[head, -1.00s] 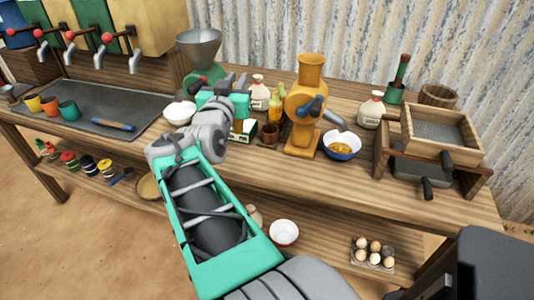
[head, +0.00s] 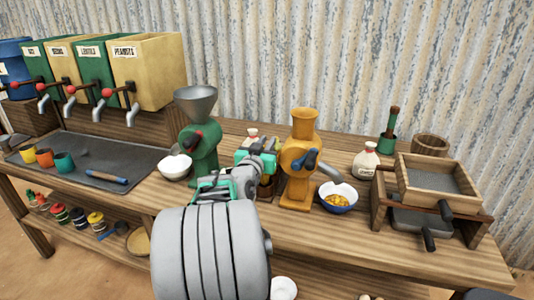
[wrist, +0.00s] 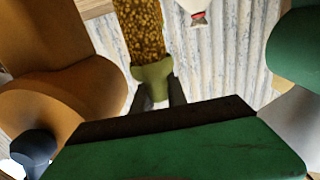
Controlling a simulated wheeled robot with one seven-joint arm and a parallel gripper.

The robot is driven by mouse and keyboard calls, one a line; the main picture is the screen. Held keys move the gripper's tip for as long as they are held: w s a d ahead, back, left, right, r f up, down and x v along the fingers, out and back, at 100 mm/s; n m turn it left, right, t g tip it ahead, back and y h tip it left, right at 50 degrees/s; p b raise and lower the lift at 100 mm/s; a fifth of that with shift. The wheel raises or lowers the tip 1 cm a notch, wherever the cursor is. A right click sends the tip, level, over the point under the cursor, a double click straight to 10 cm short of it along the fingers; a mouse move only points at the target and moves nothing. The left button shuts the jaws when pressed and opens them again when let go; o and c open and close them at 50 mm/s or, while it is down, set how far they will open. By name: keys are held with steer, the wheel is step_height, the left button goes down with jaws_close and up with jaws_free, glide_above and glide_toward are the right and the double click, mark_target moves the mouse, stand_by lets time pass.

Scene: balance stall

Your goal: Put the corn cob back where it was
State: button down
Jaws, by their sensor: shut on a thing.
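The yellow corn cob (wrist: 141,30) with its green base (wrist: 152,75) shows in the wrist view. My gripper (wrist: 156,95) is shut on the green end, and the cob points away from the jaws. The cob's far end is cut off by the frame's edge. In the head view my gripper (head: 258,158) is above the counter, between the green mill (head: 201,150) and the orange mill (head: 299,165). The cob cannot be made out there, as my arm and gripper cover that spot.
Close by are a brown cup (head: 267,189), partly hidden, a white bowl (head: 175,167) and a bowl of yellow grain (head: 338,197). Both mills flank my gripper closely. A white sack (head: 365,163) and a wooden sieve (head: 437,180) stand to the right.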

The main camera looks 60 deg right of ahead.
steer(key=shift+d+f+b, duration=0.15)
steer(key=shift+f+b, duration=0.35)
steer(key=shift+f, duration=1.45)
steer(key=c, duration=1.3)
jaws_free()
steer(key=shift+r, duration=0.1)
